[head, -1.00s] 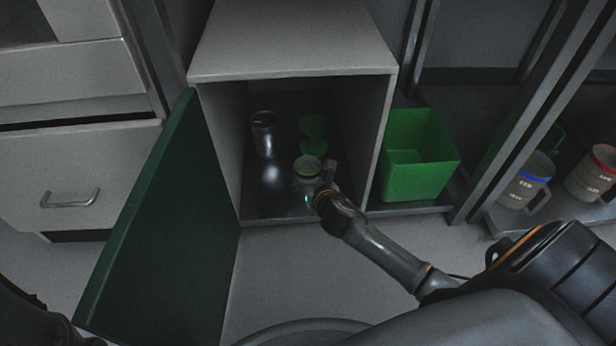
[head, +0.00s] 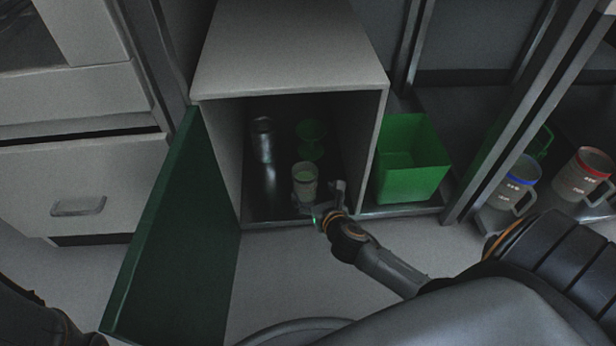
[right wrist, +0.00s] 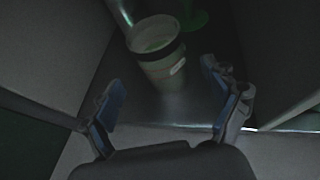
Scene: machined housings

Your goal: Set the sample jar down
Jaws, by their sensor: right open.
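The sample jar (head: 305,180) stands upright on the cabinet floor near the front opening. It is a pale cylinder with a greenish inside, and in the right wrist view the jar (right wrist: 158,52) shows a dark band below its rim and a small light label. My right gripper (head: 322,200) is at the front edge of the cabinet, just in front of the jar. In the right wrist view my right gripper (right wrist: 168,100) has its fingers spread wide, and the jar is beyond the fingertips, apart from both. My left gripper does not show.
A metal canister (head: 263,140) and a green funnel-like piece (head: 311,138) stand deeper in the cabinet (head: 290,60). Its green door (head: 165,235) hangs open on the left. A green bin (head: 412,170) stands to the right, with jugs (head: 519,185) farther right.

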